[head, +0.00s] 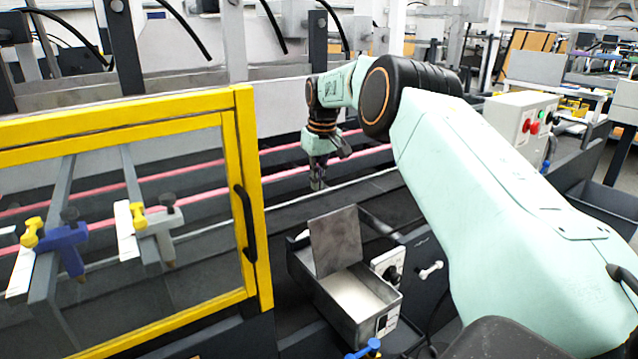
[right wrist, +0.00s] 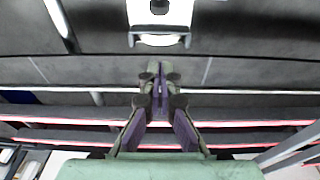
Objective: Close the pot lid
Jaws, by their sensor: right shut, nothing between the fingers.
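The glue pot (head: 385,308) is an open metal box in the lower middle of the head view. Its flat grey lid (head: 335,241) stands raised, nearly upright, at the box's far left side, so the pale inside shows. My right gripper (head: 317,184) is beyond the lid and a little above it in the picture, pointing down, apart from the lid. In the right wrist view its fingertips (right wrist: 160,72) are together with nothing between them. The pot and lid cannot be made out in the wrist view. My left gripper is not in view.
A yellow-framed clear guard door (head: 245,190) with a black handle stands left of the pot. A knob panel (head: 388,266) sits beside the pot's right side. Pink belts (head: 285,176) run behind. A white control box (head: 520,120) with buttons stands at right.

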